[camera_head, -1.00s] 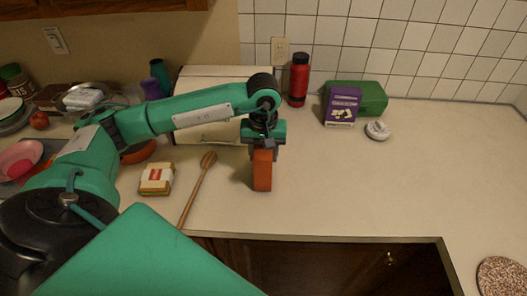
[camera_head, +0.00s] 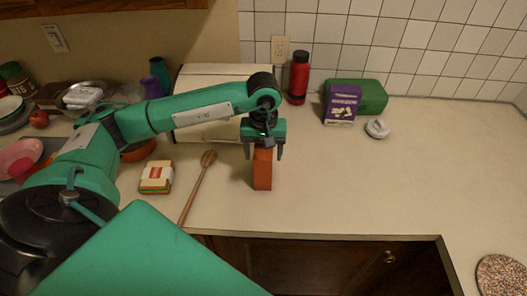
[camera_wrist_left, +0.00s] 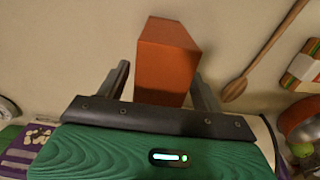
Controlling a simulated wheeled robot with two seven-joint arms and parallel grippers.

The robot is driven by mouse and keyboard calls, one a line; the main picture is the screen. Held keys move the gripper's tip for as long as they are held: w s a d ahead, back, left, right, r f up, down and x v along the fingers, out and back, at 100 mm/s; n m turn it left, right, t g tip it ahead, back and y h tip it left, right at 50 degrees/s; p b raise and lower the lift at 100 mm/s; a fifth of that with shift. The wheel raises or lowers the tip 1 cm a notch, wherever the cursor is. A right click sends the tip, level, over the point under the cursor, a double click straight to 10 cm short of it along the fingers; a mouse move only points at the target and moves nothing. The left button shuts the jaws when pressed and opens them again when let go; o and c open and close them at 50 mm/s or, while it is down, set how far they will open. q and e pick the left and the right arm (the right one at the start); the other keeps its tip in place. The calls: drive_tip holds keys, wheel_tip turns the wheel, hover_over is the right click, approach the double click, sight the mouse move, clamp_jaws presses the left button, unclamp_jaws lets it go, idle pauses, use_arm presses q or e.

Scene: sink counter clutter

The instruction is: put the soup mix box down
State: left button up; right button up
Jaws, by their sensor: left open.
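The orange-brown box, which I take as the soup mix box (camera_head: 262,172), stands upright on the counter near its front edge. No label on it is readable. My left gripper (camera_head: 263,156) is above it and open, with one finger on each side and gaps between fingers and box. The gripper hides the top of the box in the head view. In the left wrist view the box (camera_wrist_left: 167,62) shows between the spread fingers of the left gripper (camera_wrist_left: 162,78). My right gripper is not in view.
A wooden spoon (camera_head: 196,189) and a sandwich (camera_head: 157,177) lie left of the box. A cream bread-box-like container (camera_head: 205,132), red bottle (camera_head: 299,79), purple box (camera_head: 342,104) and white item (camera_head: 377,128) are behind. The counter to the right (camera_head: 420,175) is clear.

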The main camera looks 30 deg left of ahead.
use_arm(q)
wheel_tip(320, 180, up, 10)
drive_tip(key=b, duration=0.3)
drive_tip(key=shift+r, duration=0.9)
drive_tip(key=shift+f, duration=0.1)
